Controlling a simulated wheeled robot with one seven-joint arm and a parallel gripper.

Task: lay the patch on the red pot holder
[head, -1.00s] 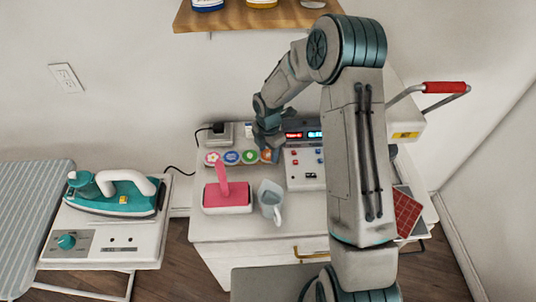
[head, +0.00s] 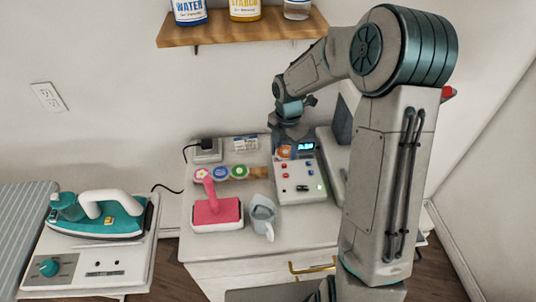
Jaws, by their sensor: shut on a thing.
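My gripper (head: 290,143) is shut on a round orange patch (head: 284,153) and holds it in front of the display end of the white control box. The patch's design is too small to read. Three other round patches lie in a row left of the box: a pink flower one (head: 202,174), a blue one (head: 220,172) and a green one (head: 239,171).
The white control box (head: 300,184) with buttons stands on the cabinet top (head: 215,245). A pink-handled pressing block (head: 217,213) and a grey cup (head: 263,214) stand in front. A teal iron (head: 105,216) is at left; a wooden shelf (head: 240,29) hangs above.

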